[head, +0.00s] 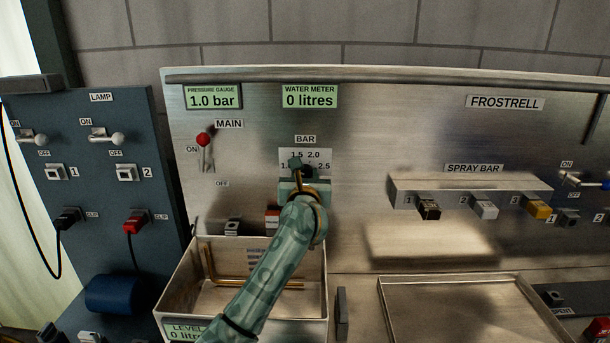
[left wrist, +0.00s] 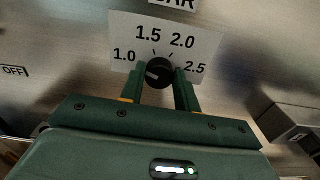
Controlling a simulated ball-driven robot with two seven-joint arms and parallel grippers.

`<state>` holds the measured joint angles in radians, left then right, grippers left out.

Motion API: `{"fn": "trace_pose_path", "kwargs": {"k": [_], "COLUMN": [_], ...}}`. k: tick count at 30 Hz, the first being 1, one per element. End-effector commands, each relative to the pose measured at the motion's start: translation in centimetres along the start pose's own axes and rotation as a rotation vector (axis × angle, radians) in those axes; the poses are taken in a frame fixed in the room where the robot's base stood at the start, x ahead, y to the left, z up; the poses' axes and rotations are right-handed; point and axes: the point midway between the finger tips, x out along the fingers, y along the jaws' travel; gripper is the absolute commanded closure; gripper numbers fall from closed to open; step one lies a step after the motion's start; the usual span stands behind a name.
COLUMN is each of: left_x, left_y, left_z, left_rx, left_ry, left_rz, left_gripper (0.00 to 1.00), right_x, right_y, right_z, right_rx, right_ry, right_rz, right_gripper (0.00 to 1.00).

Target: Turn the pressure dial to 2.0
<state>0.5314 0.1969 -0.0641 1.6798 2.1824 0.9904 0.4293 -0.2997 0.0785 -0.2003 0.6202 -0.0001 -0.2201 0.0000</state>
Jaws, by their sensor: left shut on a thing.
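The pressure dial (left wrist: 159,69) is a round black knob on the steel panel, below a white scale card (left wrist: 190,28) marked 1.0, 1.5, 2.0 and 2.5. A pale mark on the knob lies on its left side, towards 1.0. My left gripper (left wrist: 160,84) is shut on the dial, one green finger on each side. In the head view, my left gripper (head: 298,172) is at the card under the BAR label and hides most of the knob. The pressure gauge (head: 213,100) reads 1.0 bar. My right gripper is not in view.
The red-knobbed MAIN lever (head: 203,140) is left of the dial, up near ON. A metal basin (head: 180,265) lies below my arm. The spray bar ledge (head: 470,185) with several switches juts out at right. The water meter (head: 310,98) reads 0 litres.

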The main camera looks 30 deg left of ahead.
Motion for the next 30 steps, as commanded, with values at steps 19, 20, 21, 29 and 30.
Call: {"fn": "trace_pose_path", "kwargs": {"k": [19, 20, 21, 29, 30], "left_x": [0.0, 0.0, 0.0, -0.1, -0.1], "left_y": [-0.1, -0.1, -0.2, -0.2, -0.3], "left_z": [0.4, 0.4, 0.4, 0.2, 0.2], "left_rx": [0.524, 0.553, 0.591, 0.839, 0.876], "left_ry": [0.007, 0.006, 0.006, 0.007, 0.007], "left_rz": [-0.002, -0.002, -0.003, -0.004, -0.004], "left_gripper": [0.91, 0.91, 0.91, 0.91, 0.91], "right_x": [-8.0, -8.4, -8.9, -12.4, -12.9], "right_y": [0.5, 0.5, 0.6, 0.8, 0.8], "right_z": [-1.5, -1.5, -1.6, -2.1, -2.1], "right_rx": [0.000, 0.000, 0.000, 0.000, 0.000], "right_ry": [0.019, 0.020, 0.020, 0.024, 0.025], "right_rz": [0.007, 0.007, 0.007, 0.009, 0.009], "right_gripper": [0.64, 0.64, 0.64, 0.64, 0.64]}}
